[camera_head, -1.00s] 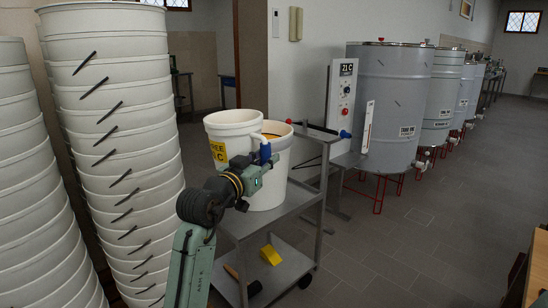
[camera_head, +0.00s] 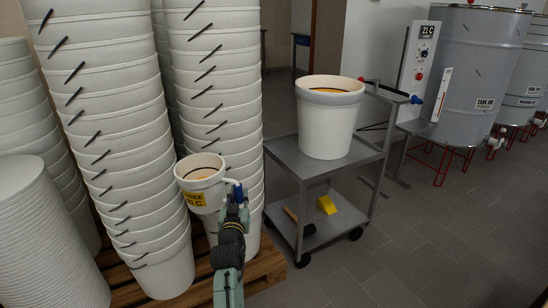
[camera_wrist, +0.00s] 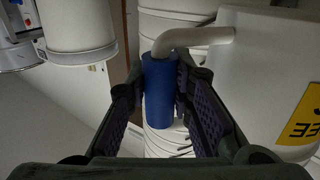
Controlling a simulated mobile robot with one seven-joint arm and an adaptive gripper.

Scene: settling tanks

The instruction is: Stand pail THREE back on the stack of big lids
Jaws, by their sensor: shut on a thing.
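Pail THREE (camera_head: 209,195) is a white pail with a yellow label and something pale orange inside. In the head view it hangs upright in front of the tall white stacks, left of the trolley. My gripper (camera_head: 237,194) is shut on the blue grip of its side handle; the wrist view shows the jaws (camera_wrist: 160,92) around that blue grip (camera_wrist: 159,88), with the pail wall (camera_wrist: 255,75) at the right. The stack of big lids (camera_head: 40,245) appears to be the low, finely ridged white stack at the lower left. Its top looks bare.
Tall stacks of white pails (camera_head: 115,150) stand on a wooden pallet (camera_head: 265,265) between the held pail and the lids. A grey trolley (camera_head: 285,155) holds another white pail (camera_head: 327,130); a yellow object (camera_head: 327,205) lies on its lower shelf. Floor is clear at right.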

